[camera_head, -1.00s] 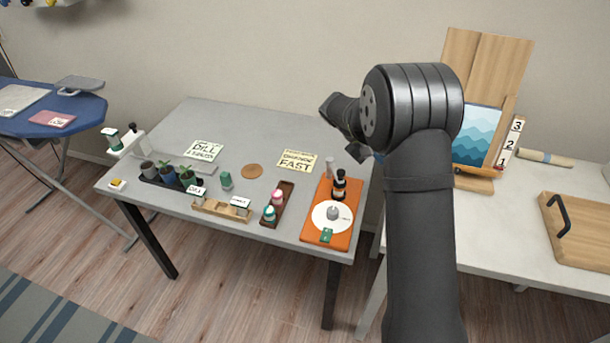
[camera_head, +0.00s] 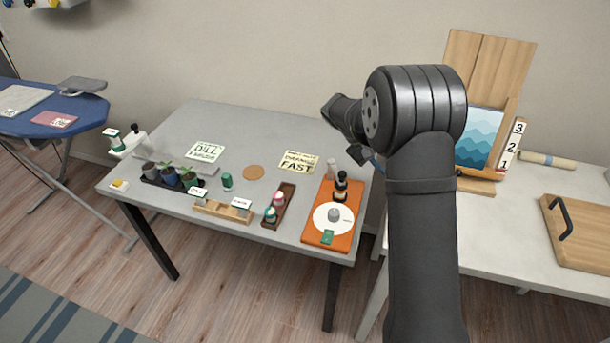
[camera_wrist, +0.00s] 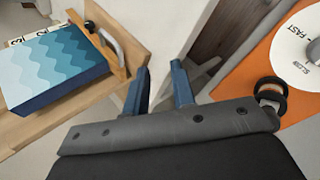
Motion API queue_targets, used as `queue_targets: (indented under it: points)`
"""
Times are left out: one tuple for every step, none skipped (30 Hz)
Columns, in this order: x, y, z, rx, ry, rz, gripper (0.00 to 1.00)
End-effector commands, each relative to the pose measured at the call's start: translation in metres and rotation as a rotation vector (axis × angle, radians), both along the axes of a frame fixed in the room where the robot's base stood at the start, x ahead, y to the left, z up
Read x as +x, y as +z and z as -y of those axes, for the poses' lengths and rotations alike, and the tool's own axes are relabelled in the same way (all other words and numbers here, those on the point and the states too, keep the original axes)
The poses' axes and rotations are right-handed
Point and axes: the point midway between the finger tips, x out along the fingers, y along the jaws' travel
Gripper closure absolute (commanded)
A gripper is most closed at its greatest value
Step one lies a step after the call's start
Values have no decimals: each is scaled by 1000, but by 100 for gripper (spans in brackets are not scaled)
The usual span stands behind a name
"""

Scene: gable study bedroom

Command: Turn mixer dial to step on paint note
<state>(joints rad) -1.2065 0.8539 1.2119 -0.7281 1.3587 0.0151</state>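The mixer dial is a grey knob (camera_head: 334,214) on a white disc (camera_head: 322,219), set on an orange board (camera_head: 312,237) at the grey table's right end. In the wrist view the disc (camera_wrist: 297,52) shows at upper right, with FAST and SLOW lettering. A yellow note (camera_head: 299,162) lies left of the board and reads FAST below a smaller line I cannot read. A white note (camera_head: 205,151) further left reads DILL. My gripper (camera_wrist: 161,82) is open and empty, with its blue fingers apart. It is away from the dial; the arm mostly hides it in the head view.
A dark bottle (camera_head: 341,187) and a small clear bottle (camera_head: 331,168) stand behind the knob. A brown tray (camera_head: 287,208) holds two small bottles left of the board. The right table (camera_head: 490,222) carries a wave picture (camera_head: 480,138) on a wooden stand and a handled board (camera_head: 585,235).

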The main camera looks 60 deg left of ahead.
Motion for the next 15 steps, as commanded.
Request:
queue_targets:
  points:
    - [-5,1,1,8,5,-29,67]
    - [-9,1,1,13,14,-57,61]
    - [-17,2,2,25,26,-104,53]
    - [-24,2,2,34,37,-147,47]
    - [-31,2,2,48,51,-192,45]
    - [-43,3,2,68,72,-256,45]
    - [-52,5,2,86,90,-304,45]
    - [-61,6,1,104,109,-351,45]
    - [-72,9,0,132,134,-411,45]
    - [-81,10,-1,152,153,-452,45]
    - [-89,13,-2,173,172,-491,45]
    - [-99,16,-4,202,195,-537,45]
    - [-106,19,-5,221,211,-567,45]
    - [-112,21,-6,240,226,-594,45]
    - [-119,24,-8,263,245,-624,45]
